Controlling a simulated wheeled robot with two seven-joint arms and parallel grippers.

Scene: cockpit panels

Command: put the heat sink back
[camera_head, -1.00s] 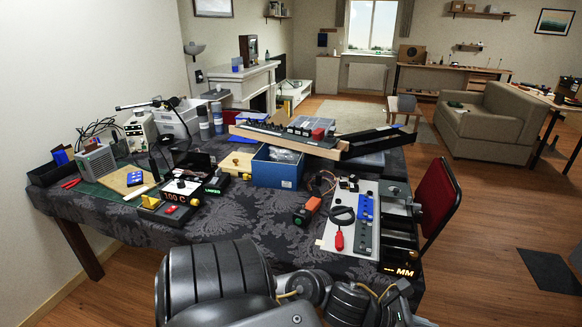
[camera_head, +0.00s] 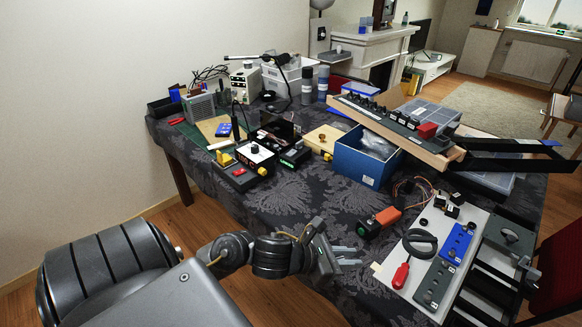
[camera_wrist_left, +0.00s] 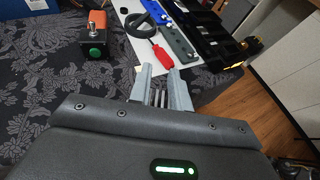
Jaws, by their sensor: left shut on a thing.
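My left gripper (camera_head: 345,256) hangs in front of the table's near edge in the head view. It also shows in the left wrist view (camera_wrist_left: 160,82), with its two grey fingers on either side of several thin grey fins. The fins look like the heat sink (camera_wrist_left: 160,98), held between the fingers; its rest is hidden by the gripper. In the head view the heat sink cannot be clearly made out from the fingers. My right gripper is not in view.
A white board (camera_head: 391,271) with a red screwdriver (camera_head: 400,275), a black cable loop and blue and grey strips lies right of the gripper. An orange device (camera_head: 388,215), blue box (camera_head: 359,167) and 100 C unit (camera_head: 254,157) stand behind. Patterned cloth is bare at front left.

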